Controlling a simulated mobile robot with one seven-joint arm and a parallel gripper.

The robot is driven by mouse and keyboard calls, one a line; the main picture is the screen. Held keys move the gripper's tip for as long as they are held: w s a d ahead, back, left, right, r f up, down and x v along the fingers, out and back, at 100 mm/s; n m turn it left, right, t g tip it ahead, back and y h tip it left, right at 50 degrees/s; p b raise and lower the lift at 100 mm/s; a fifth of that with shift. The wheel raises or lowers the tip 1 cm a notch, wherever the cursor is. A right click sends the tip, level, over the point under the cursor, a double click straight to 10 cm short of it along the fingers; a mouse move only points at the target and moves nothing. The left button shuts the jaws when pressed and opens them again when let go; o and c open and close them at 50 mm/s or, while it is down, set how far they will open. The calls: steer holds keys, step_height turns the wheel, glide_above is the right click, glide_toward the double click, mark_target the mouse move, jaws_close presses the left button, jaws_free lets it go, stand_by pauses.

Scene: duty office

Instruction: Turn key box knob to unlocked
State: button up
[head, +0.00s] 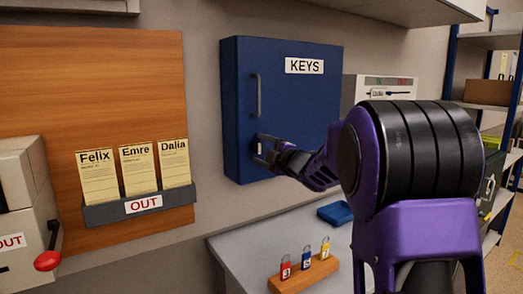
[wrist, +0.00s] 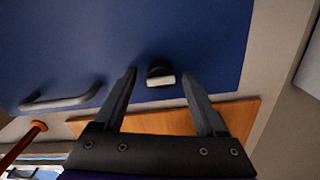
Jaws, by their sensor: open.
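The blue key box (head: 290,110) hangs on the wall with a "KEYS" label and a grey bar handle (head: 258,95) on its door. The handle also shows at left in the wrist view (wrist: 62,99). The knob (wrist: 160,76), a dark round base with a pale bar, is on the door; the bar looks near crosswise between my fingers in the wrist view. My gripper (head: 264,148) is at the door's lower left, around the knob's place. Its fingers (wrist: 158,84) are open, one on each side of the knob, with gaps. I cannot tell any lock marking.
A wooden board (head: 90,70) with an "OUT" card rack (head: 140,205) is left of the box. A desk (head: 240,250) below carries a wooden block with several coloured tags (head: 304,268) and a blue tray (head: 335,213). Shelving (head: 490,100) is at right.

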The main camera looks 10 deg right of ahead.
steer(key=v, duration=1.7)
steer(key=shift+s+b, duration=0.2)
steer(key=shift+b, duration=0.2)
steer(key=shift+d, duration=0.25)
